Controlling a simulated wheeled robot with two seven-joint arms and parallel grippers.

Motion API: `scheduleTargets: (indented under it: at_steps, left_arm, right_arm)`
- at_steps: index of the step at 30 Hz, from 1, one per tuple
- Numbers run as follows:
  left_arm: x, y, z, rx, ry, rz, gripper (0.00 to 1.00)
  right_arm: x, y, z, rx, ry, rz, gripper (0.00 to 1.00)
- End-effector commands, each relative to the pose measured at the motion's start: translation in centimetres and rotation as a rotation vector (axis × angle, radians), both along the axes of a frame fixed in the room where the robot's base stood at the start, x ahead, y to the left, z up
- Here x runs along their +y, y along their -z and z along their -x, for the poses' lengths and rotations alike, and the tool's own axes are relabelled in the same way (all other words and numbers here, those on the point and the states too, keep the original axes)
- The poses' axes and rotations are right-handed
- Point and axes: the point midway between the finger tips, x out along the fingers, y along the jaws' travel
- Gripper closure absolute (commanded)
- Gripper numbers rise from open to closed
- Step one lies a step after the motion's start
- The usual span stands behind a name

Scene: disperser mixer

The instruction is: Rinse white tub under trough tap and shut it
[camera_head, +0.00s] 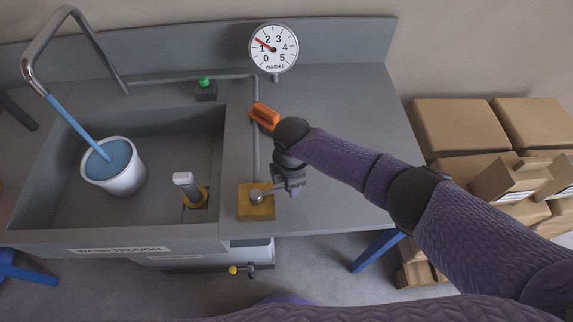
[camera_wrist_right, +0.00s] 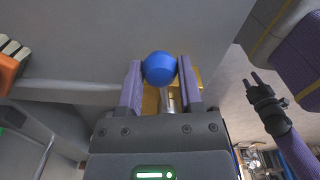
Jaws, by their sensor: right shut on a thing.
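The white tub (camera_head: 118,172) stands in the wash trough (camera_head: 50,213) under the bent tap (camera_head: 29,72). Blue water runs from the spout into it, and blue liquid shows inside. My right gripper (camera_head: 290,184) is at a lever on a yellow plate (camera_head: 257,210), right of the basin. In the right wrist view its fingers (camera_wrist_right: 160,85) are shut on the lever's blue ball knob (camera_wrist_right: 160,68), which my gripper hides in the head view. My left gripper (camera_wrist_right: 246,74) shows open and empty at the right of the wrist view, apart from the trough.
A round dial (camera_head: 273,48) has its red needle between 1 and 2. An orange handle (camera_head: 264,115), a green button (camera_head: 204,81) and a white-topped post (camera_head: 184,180) with a yellow ring are nearby. Cardboard boxes (camera_head: 462,128) stand at right. The counter right of my gripper is clear.

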Motion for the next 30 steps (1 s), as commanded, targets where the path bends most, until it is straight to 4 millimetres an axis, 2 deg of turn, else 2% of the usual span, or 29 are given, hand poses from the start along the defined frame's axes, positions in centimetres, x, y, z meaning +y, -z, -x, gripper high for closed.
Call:
scheduleTargets:
  at_steps: [1,3,12,30]
  left_arm:
    - [0.0,-1.0,0.0,0.000,-0.001,-0.001,0.61]
    - [0.1,-1.5,0.0,0.000,-0.002,-0.003,0.61]
    - [-0.2,-3.0,0.0,0.001,-0.008,0.001,0.61]
    - [-0.2,-3.4,-0.3,-0.007,-0.001,0.002,0.61]
  right_arm:
    - [-0.1,-0.5,0.3,0.001,0.030,0.001,1.00]
    - [-0.1,-0.4,0.7,0.001,0.078,0.001,1.00]
    - [-0.3,-0.2,1.7,0.000,0.214,0.002,1.00]
    - [-0.2,0.0,2.0,0.000,0.263,0.000,1.00]
